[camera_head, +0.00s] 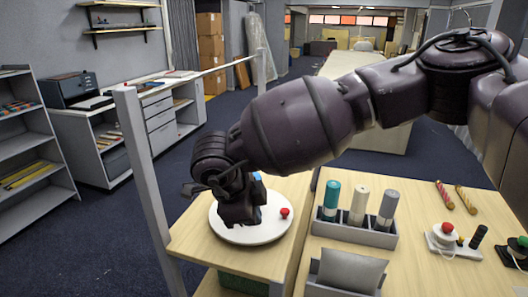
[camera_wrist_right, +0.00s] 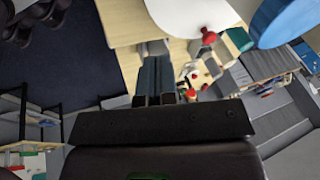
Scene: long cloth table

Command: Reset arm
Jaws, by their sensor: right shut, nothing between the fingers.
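My right arm comes in from the right in the head view and reaches across to the left side. Its gripper (camera_head: 240,215) points down in front of a round white plate (camera_head: 222,234) and hides part of it. In the right wrist view the fingers of this gripper (camera_wrist_right: 158,75) are together with nothing between them. A small red object (camera_head: 285,212) is at the plate's right side; a red piece (camera_wrist_right: 209,36) also shows by the white disc in the wrist view. A bit of blue (camera_head: 257,176) shows behind the gripper. My left gripper is not in view.
On the wooden table (camera_head: 300,262), a grey holder (camera_head: 350,233) carries teal, cream and grey cylinders. A grey cushion-like piece (camera_head: 347,270) sits in front. Two twisted sticks (camera_head: 455,197) and small devices with red and green knobs (camera_head: 446,238) are at right. A post (camera_head: 145,180) stands left.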

